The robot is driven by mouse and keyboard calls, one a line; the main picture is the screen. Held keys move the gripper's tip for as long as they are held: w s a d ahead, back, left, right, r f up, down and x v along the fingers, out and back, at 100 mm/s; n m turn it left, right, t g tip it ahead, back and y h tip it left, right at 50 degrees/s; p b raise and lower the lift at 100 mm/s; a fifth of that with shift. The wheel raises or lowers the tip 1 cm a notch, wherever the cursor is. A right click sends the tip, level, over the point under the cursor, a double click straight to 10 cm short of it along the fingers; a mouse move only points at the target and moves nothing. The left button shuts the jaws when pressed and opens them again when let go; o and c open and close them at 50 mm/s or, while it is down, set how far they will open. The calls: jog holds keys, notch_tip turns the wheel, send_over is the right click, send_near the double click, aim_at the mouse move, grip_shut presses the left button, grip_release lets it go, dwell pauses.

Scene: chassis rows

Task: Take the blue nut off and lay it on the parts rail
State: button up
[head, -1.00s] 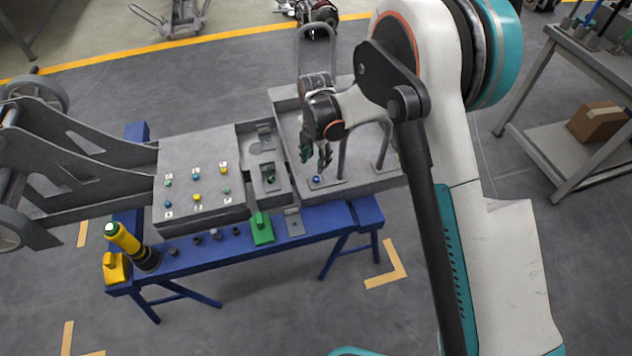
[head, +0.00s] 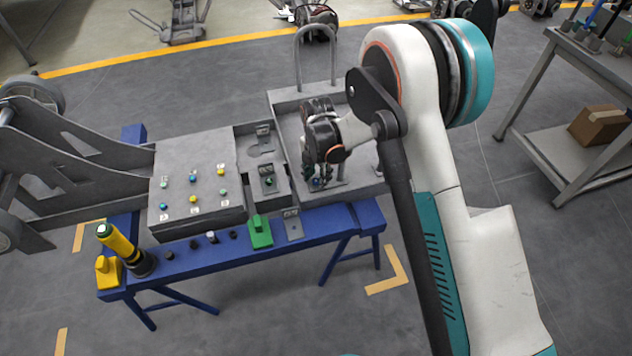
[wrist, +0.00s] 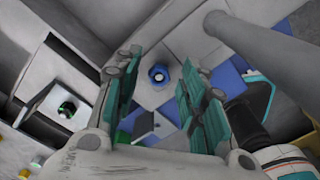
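The blue nut (wrist: 158,75) sits on a light grey plate in the wrist view, between my fingers and beyond their tips. In the head view my gripper (head: 318,179) is low over the right grey tray and mostly hides the nut. My gripper is open, with a clear gap between its green finger pads, and holds nothing. I cannot tell exactly how high the fingertips are above the nut. The blue rail (head: 187,264), which I take for the parts rail, runs along the front of the chassis.
The rail carries a yellow-and-black tool (head: 122,242), a yellow block (head: 108,273), several dark fittings and a green block (head: 260,232). A tall grey hoop (head: 298,55) rises behind my gripper. A grey post (wrist: 255,55) stands close right in the wrist view.

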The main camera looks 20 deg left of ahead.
jog(key=c, duration=0.7)
jog(key=shift+o, duration=0.2)
notch_tip(320, 180, up, 20)
jog(key=p, duration=0.6)
jog(key=shift+f, duration=0.1)
